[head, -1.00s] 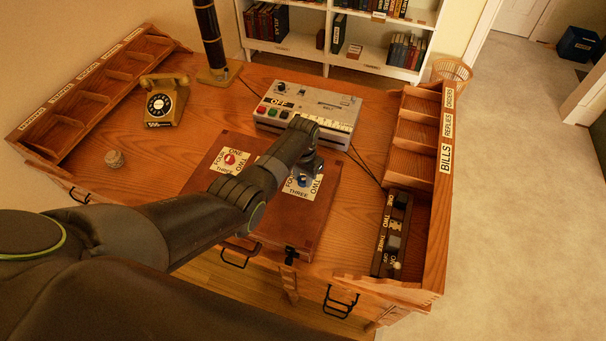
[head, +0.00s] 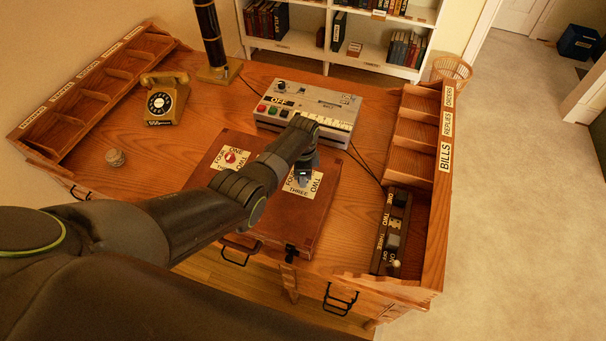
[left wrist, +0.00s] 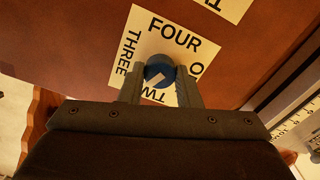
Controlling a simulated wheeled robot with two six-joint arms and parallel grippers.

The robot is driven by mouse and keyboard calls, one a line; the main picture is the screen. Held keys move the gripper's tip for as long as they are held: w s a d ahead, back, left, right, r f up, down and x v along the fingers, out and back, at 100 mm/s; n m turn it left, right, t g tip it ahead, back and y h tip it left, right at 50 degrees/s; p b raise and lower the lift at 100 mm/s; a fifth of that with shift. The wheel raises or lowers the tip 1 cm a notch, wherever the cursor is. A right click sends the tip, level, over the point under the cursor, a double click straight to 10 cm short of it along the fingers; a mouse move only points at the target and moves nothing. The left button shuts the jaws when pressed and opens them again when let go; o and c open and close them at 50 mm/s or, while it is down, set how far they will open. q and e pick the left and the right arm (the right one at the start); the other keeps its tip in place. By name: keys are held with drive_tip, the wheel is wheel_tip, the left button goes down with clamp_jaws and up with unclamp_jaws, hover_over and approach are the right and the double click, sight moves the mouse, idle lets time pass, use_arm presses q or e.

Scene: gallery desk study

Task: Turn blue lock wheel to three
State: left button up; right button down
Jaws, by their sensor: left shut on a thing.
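The blue lock wheel (left wrist: 158,74) sits on a white label plate (left wrist: 205,52) marked FOUR, THREE, TWO and ONE. The plate also shows on the brown box (head: 262,225) in the head view. My left gripper (left wrist: 160,84) is shut on the blue wheel, one finger on each side. A white line on the wheel's face slants toward the TWO side of the plate, whose word is partly hidden by the gripper. I cannot tell the exact setting. The red lock wheel (head: 231,157) is on the box's other plate, left of my gripper. My right gripper is out of view.
A grey switch panel (head: 305,108) stands behind the box. A yellow telephone (head: 165,100) is at the left. A labelled rack (head: 414,133) and a dark switch strip (head: 391,236) are at the right.

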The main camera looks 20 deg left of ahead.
use_arm(q)
drive_tip(key=m, duration=1.2)
drive_tip(key=shift+m, duration=0.3)
idle(0.4)
drive_tip(key=o, duration=1)
drive_tip(key=shift+r, duration=0.1)
drive_tip(key=shift+r+b, duration=0.4)
drive_tip(key=shift+r, duration=0.85)
wheel_tip(320, 180, up, 15)
drive_tip(key=shift+f+b, duration=0.1)
drive_tip(key=shift+b, duration=0.9)
